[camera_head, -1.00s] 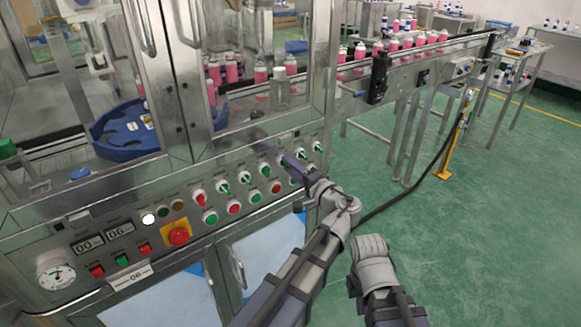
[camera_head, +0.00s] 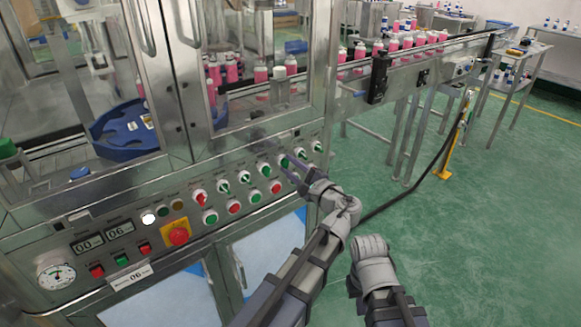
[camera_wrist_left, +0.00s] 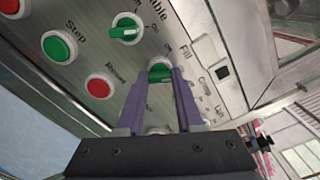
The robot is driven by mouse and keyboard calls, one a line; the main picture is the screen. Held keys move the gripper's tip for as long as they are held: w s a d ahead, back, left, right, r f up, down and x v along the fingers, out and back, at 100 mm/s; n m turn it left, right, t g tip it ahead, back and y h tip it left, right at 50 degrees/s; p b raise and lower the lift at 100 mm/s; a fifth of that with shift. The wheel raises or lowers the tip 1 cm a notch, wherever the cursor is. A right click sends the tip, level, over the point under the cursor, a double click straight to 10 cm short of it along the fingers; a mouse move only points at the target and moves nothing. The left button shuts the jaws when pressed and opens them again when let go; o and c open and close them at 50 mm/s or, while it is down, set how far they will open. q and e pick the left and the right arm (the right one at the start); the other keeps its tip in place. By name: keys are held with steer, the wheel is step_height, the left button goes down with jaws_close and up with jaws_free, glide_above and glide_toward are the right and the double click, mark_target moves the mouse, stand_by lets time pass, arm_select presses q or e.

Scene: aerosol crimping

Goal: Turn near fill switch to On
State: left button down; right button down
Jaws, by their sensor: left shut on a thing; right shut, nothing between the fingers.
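The fill switch (camera_wrist_left: 160,72) is a green knob on a pale ring, beside the printed word "Fill" in the left wrist view. My left gripper (camera_wrist_left: 161,76) is shut on this knob, one purple finger on each side. The fingers partly hide the knob and its ring, so its exact setting is hard to read. In the head view my left gripper (camera_head: 288,164) reaches the right part of the switch row on the metal panel (camera_head: 150,195). My right arm shows at the lower right of the head view, away from the panel; its fingers are not visible.
Another green switch (camera_wrist_left: 127,27) sits close by, with a green button (camera_wrist_left: 60,46) and a red button (camera_wrist_left: 100,87). A red emergency stop (camera_head: 178,237) is further left on the panel. A conveyor with pink bottles (camera_head: 393,45) runs behind. The green floor (camera_head: 470,240) at right is clear.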

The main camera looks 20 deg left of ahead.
stand_by(0.3)
arm_select(q)
steer(key=c, duration=0.6)
jaws_free()
steer(key=shift+o, duration=0.2)
